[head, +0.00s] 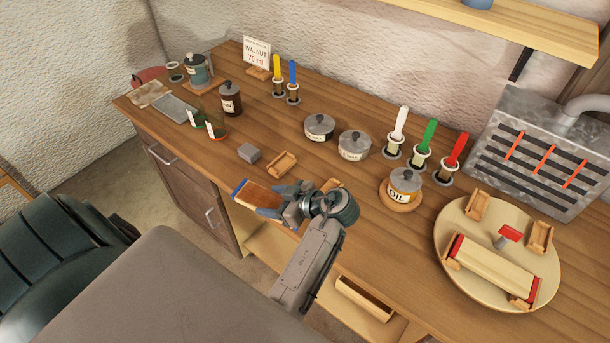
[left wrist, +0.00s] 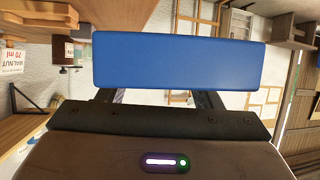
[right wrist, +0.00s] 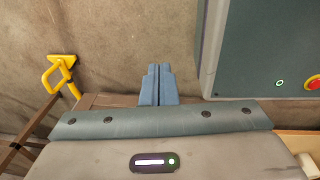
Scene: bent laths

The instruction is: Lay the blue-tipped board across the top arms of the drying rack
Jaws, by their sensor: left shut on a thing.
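The blue-tipped board (head: 262,194) has a brown wooden face and a blue end. My left gripper (head: 268,206) is shut on it and holds it above the front edge of the bench. In the left wrist view, the blue end (left wrist: 180,60) fills the space before the fingers and hides what lies between them. My right gripper (right wrist: 157,84) is shut and empty in the right wrist view, and is outside the head view. I cannot identify the drying rack for certain; pale wooden bars (left wrist: 258,103) show in the background of the left wrist view.
The bench (head: 330,185) carries lidded tins, jars and colored brushes. A round turntable (head: 460,285) at right holds a red-ended board (head: 492,269). A grey slotted heater (head: 535,155) stands behind it.

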